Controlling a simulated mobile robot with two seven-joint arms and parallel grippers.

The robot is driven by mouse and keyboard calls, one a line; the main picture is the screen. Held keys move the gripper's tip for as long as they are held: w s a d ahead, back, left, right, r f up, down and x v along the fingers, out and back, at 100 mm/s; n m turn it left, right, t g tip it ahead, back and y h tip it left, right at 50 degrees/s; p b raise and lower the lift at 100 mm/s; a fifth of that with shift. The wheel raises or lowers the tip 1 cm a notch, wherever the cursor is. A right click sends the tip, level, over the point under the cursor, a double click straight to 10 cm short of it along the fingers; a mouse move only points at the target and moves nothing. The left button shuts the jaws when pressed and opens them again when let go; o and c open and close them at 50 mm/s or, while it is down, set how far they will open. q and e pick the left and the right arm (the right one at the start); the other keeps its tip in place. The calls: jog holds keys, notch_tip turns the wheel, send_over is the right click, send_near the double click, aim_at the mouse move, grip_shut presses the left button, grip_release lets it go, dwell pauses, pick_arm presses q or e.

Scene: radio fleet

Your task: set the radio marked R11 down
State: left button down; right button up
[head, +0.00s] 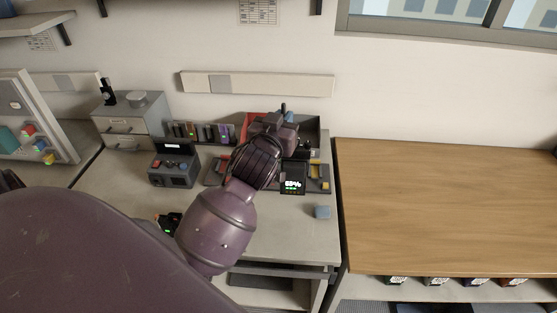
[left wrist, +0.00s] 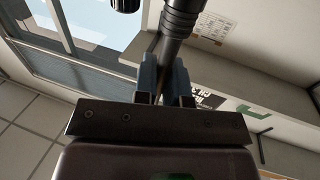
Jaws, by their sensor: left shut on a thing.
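My left gripper (head: 272,128) is over the back of the grey desk, with its arm hiding much of what lies under it. My right gripper is not in view.
The wooden table (head: 440,205) at the right has a clear top.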

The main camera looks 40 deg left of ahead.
aim_at(283, 164)
pick_arm(q)
notch_tip(283, 164, down, 8)
jog(key=shift+f+b, duration=0.15)
jog(key=shift+b, duration=0.25)
jog(key=shift+f, duration=0.85)
notch_tip(283, 164, down, 3)
jog(key=shift+f+b, duration=0.1)
jog(key=shift+b, duration=0.3)
jog(key=shift+f, duration=0.15)
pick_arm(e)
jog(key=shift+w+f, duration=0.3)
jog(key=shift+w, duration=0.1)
pick_arm(q)
jog(key=shift+f, duration=0.1)
jog(key=c, duration=1.6)
grip_release()
jog(key=shift+f, duration=0.15)
jog(key=shift+c, duration=0.2)
jog(key=o, duration=0.5)
jog(key=shift+c, duration=0.2)
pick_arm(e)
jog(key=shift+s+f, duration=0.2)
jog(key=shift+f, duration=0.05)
